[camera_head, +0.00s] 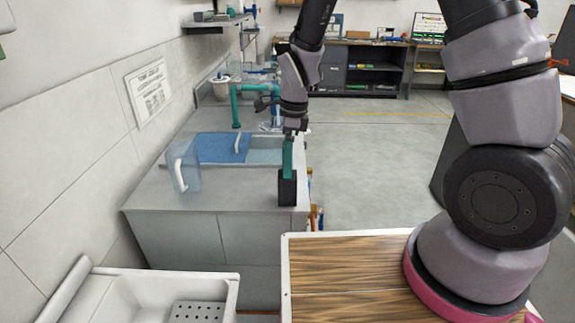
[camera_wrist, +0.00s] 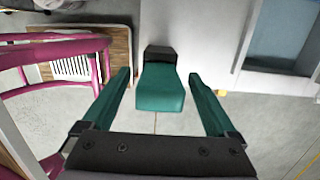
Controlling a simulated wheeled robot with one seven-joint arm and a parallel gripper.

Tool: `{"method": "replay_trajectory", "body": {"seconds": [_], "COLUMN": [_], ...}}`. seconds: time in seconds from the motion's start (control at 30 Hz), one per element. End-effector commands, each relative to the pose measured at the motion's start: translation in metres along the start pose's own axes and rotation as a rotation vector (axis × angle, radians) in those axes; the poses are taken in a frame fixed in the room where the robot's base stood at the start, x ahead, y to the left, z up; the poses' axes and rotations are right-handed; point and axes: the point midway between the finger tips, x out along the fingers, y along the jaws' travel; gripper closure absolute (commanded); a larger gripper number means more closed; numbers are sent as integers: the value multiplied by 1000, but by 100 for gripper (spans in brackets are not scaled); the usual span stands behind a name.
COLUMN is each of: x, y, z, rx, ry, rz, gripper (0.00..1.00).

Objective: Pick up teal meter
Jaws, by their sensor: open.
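The teal meter (camera_wrist: 160,92) has a teal body and a black end. It shows in the wrist view between my gripper's two teal fingers, with a gap on each side. In the head view its black part (camera_head: 287,190) is at the right front edge of the grey counter (camera_head: 225,200). My gripper (camera_wrist: 159,78) is open and empty. In the head view my gripper (camera_head: 288,158) is right above the black part; its teal fingers and the meter's teal body merge there, so I cannot tell them apart.
A clear pitcher (camera_head: 187,168) stands on the counter to the left. A sink with a blue cover (camera_head: 220,148) and teal pipes (camera_head: 236,108) lie behind. A wooden-topped surface (camera_head: 345,265) and a white basin (camera_head: 150,290) are in front. Open floor (camera_head: 385,150) lies to the right.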

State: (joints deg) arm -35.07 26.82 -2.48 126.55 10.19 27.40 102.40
Motion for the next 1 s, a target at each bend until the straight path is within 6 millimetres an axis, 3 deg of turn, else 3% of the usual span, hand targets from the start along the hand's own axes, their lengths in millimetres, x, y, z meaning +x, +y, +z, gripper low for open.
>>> {"method": "replay_trajectory", "body": {"seconds": [0.3,0.5,0.53,0.57,0.83,1.0], "x": [7,7,7,7,5,-7], "y": [0,0,0,0,0,-1], "z": [0,0,0,0,1,2], "rx": [-1,-1,-1,-1,-1,-1], "ry": [-1,-1,-1,-1,-1,-2], "rz": [-1,-1,-1,-1,-2,-4], "gripper": [7,84,95,100,100,100]}}
